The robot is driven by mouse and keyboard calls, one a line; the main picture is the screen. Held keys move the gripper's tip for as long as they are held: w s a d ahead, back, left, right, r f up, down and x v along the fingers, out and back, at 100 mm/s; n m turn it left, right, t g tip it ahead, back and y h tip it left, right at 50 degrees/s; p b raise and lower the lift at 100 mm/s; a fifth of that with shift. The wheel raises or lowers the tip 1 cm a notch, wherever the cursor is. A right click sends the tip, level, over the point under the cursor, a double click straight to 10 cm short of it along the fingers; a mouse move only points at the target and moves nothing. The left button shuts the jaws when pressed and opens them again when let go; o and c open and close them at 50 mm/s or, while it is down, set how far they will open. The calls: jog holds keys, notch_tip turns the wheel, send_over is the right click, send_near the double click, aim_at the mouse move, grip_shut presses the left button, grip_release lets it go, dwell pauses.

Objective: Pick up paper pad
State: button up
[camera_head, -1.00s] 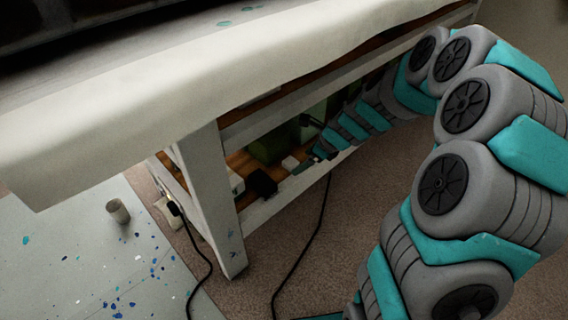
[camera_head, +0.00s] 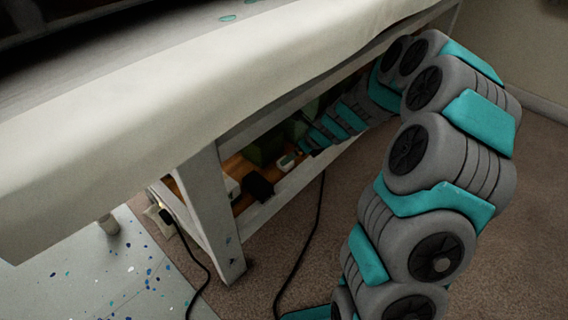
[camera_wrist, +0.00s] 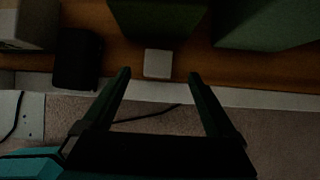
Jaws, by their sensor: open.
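A small pale square pad (camera_wrist: 158,63), which looks like the paper pad, lies near the front edge of the wooden lower shelf (camera_wrist: 118,62). It also shows as a small light shape in the head view (camera_head: 287,161). My gripper (camera_wrist: 158,74) is open, its two dark fingers apart in the wrist view. The pad lies just beyond the fingertips, between their lines, with nothing held. In the head view my arm reaches in under the table top, and the gripper's tips are too small and dark there to make out.
A black box (camera_wrist: 77,58) and a pale box (camera_wrist: 28,24) stand left of the pad. Green boxes stand behind it (camera_wrist: 156,20) and to the right (camera_wrist: 266,24). The white table leg (camera_head: 212,205) and overhanging cloth (camera_head: 150,150) frame the shelf. A black cable (camera_head: 318,225) hangs in front.

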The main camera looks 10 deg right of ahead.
aim_at(288, 167)
jog(key=b+x, duration=0.1)
jog(key=x, duration=0.4)
jog(key=shift+a+f, duration=0.15)
jog(key=shift+f, duration=0.25)
jog(key=shift+c, duration=0.2)
jog(key=c, duration=1.4)
